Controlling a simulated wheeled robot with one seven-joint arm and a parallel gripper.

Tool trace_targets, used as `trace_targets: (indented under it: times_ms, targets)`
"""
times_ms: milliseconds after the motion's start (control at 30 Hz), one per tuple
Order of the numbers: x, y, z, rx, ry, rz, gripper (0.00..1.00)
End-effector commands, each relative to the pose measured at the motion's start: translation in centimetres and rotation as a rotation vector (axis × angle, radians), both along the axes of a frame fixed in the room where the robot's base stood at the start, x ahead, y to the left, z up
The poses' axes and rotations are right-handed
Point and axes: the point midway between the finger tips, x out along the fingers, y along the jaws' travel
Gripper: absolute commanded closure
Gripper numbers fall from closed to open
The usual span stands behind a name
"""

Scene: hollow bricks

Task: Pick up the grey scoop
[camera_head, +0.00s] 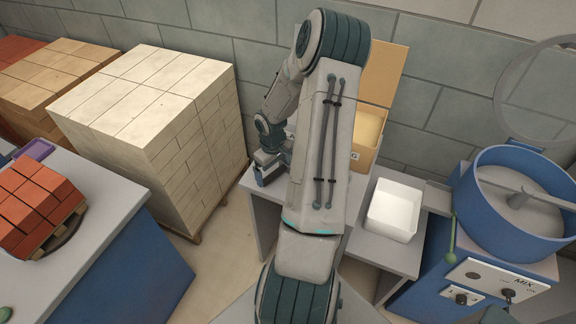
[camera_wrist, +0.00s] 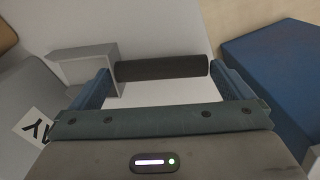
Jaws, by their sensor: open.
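The grey scoop (camera_wrist: 85,62) shows in the wrist view as a grey box-like part at the left, with a dark cylindrical handle (camera_wrist: 160,68) reaching right from it. My gripper (camera_wrist: 161,72) is open. Its blue fingers stand near the two ends of the handle, which lies lengthwise across the gap. I cannot tell whether either finger touches it. In the head view my gripper (camera_head: 265,170) is low over the left end of the grey table (camera_head: 262,197). The scoop is hidden there behind my arm.
In the head view, a tan bin (camera_head: 365,158) and a white tray (camera_head: 393,210) stand right of my arm. A blue mixer (camera_head: 520,200) is farther right. Pale stacked bricks (camera_head: 160,100) stand left. A blue surface (camera_wrist: 275,75) lies right in the wrist view.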

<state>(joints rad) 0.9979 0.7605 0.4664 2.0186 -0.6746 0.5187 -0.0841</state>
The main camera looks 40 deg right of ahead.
Motion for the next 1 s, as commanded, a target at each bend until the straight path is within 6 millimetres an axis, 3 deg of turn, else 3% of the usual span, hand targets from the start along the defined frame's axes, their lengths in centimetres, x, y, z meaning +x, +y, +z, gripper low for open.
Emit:
trace_targets:
  times_ms: [267,300,400,767,1000]
  targets:
    - [0.0,0.0,-0.5,-0.001,0.0,0.001,0.0]
    - [0.0,0.0,-0.5,-0.001,0.0,0.001,0.03]
    - [0.0,0.0,-0.5,-0.001,0.0,0.001,0.27]
    - [0.0,0.0,-0.3,-0.002,-0.001,0.0,0.27]
    - [0.0,-0.2,1.7,-0.004,-0.002,-0.002,0.27]
